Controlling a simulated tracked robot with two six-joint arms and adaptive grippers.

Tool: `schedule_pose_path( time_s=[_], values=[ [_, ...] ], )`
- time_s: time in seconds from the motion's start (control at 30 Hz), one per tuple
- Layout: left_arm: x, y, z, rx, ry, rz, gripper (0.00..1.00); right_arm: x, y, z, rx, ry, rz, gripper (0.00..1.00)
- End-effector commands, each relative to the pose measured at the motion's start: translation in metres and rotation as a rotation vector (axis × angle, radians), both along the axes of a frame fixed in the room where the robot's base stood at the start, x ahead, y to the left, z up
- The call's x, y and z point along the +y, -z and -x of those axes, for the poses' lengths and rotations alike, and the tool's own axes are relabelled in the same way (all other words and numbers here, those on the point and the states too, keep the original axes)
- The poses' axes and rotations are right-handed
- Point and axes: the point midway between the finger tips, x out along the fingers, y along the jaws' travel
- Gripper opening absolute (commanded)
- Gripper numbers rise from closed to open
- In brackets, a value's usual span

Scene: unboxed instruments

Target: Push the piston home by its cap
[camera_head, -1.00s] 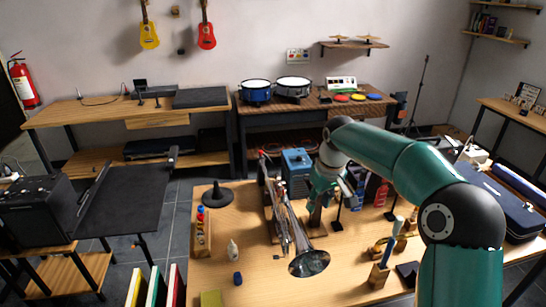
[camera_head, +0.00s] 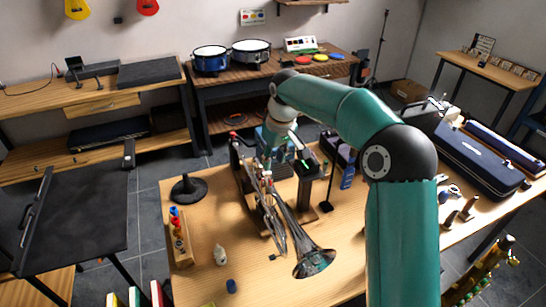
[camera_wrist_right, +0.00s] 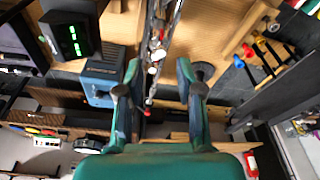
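A silver trumpet (camera_head: 292,235) lies in a stand on the wooden table, its bell toward the front. My right gripper (camera_head: 270,162) is over the far part of the trumpet in the head view. In the right wrist view my right gripper (camera_wrist_right: 157,78) has its two fingers spread apart, and the trumpet (camera_wrist_right: 158,28) runs between and beyond them. Small pale round caps (camera_wrist_right: 153,70) show along the trumpet there. I cannot tell which belongs to the piston or how far any stands out. Contact is not clear. My left gripper is in neither view.
A blue box (camera_wrist_right: 101,82) and a dark device with green digits (camera_wrist_right: 72,38) stand close beside the trumpet. A wooden rack of small bottles (camera_head: 179,240), a white bottle (camera_head: 220,255) and a black cone-shaped stand (camera_head: 188,188) are to the left.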

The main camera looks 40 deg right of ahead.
Motion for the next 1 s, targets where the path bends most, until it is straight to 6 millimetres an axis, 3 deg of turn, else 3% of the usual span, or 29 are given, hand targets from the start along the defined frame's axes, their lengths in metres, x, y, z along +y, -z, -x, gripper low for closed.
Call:
schedule_pose_path(
  time_s=[0.37, 0.7, 1.0],
  values=[
    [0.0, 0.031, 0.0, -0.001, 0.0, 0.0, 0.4, 0.001, 0.041, -0.008, 0.002, -0.001, -0.001, 0.36],
    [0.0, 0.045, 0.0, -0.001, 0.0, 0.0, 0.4, 0.001, 0.072, -0.014, 0.002, -0.001, -0.001, 0.36],
    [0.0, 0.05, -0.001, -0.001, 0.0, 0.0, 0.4, 0.001, 0.086, -0.017, 0.001, -0.001, 0.0, 0.36]
  ],
)
